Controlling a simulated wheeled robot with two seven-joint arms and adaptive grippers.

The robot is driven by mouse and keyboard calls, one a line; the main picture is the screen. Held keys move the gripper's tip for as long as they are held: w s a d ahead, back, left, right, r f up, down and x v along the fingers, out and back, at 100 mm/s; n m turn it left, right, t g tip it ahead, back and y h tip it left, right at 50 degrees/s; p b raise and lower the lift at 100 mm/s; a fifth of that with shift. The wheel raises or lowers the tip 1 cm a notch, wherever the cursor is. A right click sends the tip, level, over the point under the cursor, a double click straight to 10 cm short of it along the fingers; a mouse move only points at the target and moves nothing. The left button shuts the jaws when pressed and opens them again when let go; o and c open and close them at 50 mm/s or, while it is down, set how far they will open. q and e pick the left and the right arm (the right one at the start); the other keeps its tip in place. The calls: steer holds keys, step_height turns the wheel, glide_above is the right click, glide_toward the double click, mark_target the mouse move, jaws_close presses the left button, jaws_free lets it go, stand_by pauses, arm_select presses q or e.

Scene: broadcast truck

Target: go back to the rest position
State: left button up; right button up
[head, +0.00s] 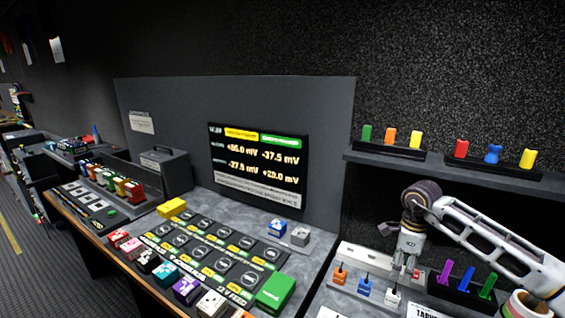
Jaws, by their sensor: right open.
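My right gripper (405,268) is at the lower right, pointing down above a white holder (375,258) on the right worktop. It is open. The fingertips are small in the picture, close to a white plug (393,296) and a small red piece; I cannot tell whether they touch. An orange plug (340,274) and a blue plug (365,286) stand to the left of the gripper. My right arm comes in from the right edge and hides part of the space under the shelf. My left gripper is not in view.
A shelf (440,172) with coloured pieces in black racks hangs above the right arm. A rack (462,290) with purple and green pieces stands close to the gripper's right. A panel with a screen (258,165), several coloured blocks and a green box (275,292) fill the middle worktop.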

step_height(320, 180, up, 8)
steer(key=p, duration=0.7)
steer(key=shift+p, duration=0.3)
steer(key=shift+r+p, duration=0.5)
steer(key=shift+r, duration=0.15)
